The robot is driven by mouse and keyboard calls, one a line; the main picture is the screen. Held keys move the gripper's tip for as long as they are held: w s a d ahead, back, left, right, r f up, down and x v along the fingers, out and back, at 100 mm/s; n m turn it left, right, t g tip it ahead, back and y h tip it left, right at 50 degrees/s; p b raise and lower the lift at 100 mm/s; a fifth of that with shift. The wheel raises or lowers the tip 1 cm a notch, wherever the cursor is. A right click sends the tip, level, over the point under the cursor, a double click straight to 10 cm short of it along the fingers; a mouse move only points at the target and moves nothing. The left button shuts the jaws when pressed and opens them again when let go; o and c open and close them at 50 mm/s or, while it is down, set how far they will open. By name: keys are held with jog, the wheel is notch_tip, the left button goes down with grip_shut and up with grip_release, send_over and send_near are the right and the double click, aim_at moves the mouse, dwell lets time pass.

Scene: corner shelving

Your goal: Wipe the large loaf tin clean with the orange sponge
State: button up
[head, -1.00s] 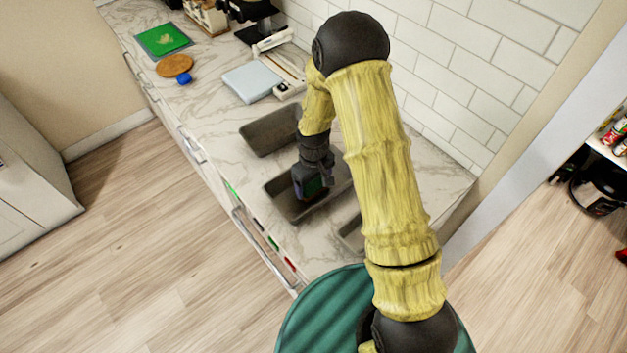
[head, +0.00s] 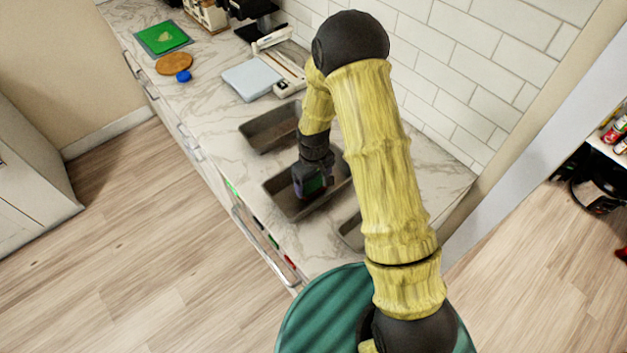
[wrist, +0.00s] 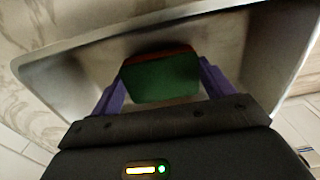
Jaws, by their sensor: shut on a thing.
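My gripper (head: 310,190) is inside the middle loaf tin (head: 284,199), a dark grey-brown metal tin on the counter. In the wrist view its purple fingers are shut on a block with a green face and a thin orange-red edge, which I take to be the orange sponge (wrist: 160,80). The sponge is down inside the tin, whose pale wall (wrist: 228,42) shows around it. I cannot tell if the sponge touches the tin's floor. In the head view the sponge is hidden by my gripper.
Another tin (head: 262,138) sits farther back, and a third tin (head: 349,232) is partly hidden by my arm. A pale blue scale-like board (head: 252,82), a brown disc (head: 174,64), a blue item (head: 184,76) and a green board (head: 162,37) lie beyond. A tiled wall (head: 470,70) bounds the right.

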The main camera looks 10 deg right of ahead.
jog(key=shift+f+b, duration=0.3)
jog(key=shift+f, duration=0.1)
jog(key=shift+w+d, duration=0.1)
dwell(0.3)
jog(key=shift+w+d+r, duration=0.1)
jog(key=shift+w+d, duration=0.45)
jog(key=shift+w, duration=0.1)
jog(key=shift+w+d, duration=0.75)
jog(key=shift+w, duration=0.1)
jog(key=shift+a, duration=0.1)
